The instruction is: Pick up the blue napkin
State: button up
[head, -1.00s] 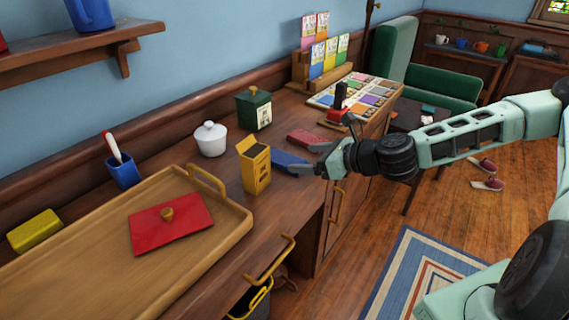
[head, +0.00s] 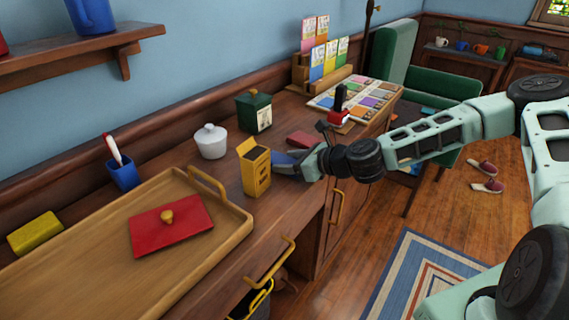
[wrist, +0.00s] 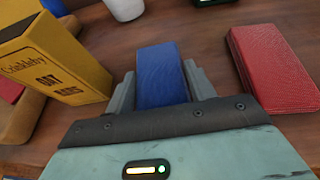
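The blue napkin (wrist: 162,75) lies flat on the wooden counter, shown between my gripper's two fingers in the wrist view. In the head view the napkin (head: 284,160) is partly hidden by my gripper (head: 291,166) and by the yellow box. My gripper is low over the near end of the napkin. In the wrist view my gripper (wrist: 160,86) has its fingers apart, one along each side of the napkin, with almost no gap. I cannot tell whether they touch it.
A yellow box (head: 255,169) stands close on the left, also seen in the wrist view (wrist: 50,58). A red folded cloth (wrist: 275,68) lies close on the right. A white lidded pot (head: 211,142) and green canister (head: 254,111) stand behind. A wooden tray (head: 95,282) is at left.

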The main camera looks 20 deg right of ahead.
jog(key=shift+c, duration=0.7)
jog(key=shift+r, duration=0.1)
